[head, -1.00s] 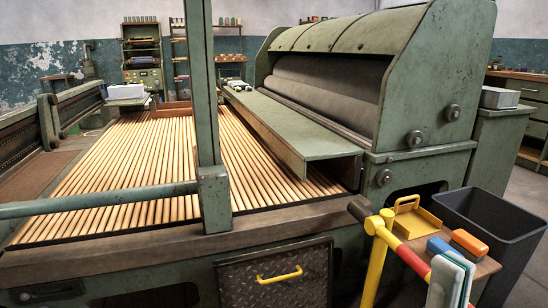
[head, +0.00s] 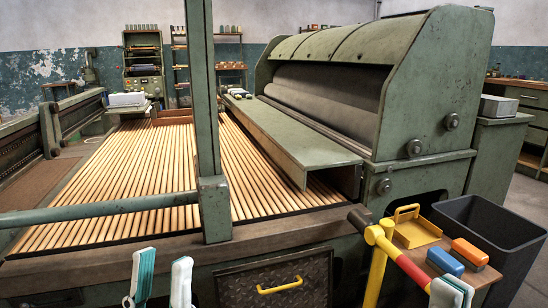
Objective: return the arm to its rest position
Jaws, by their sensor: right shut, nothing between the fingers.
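My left gripper (head: 162,280) shows at the bottom left of the head view. Its two white and teal fingers point up and stand apart, with nothing between them. It is in front of the machine's front beam (head: 110,258). My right gripper (head: 452,291) is at the bottom right edge, in front of the small side stand. Its fingers are together and hold nothing. Only the finger ends of each gripper show; most of both arms is out of view.
A yellow post with a red and yellow bar (head: 412,270) stands just left of my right gripper. A yellow tray (head: 417,233), a blue block (head: 445,262) and an orange block (head: 469,252) are beside it. A dark bin (head: 500,225) stands behind. A green upright (head: 204,110) rises mid-view.

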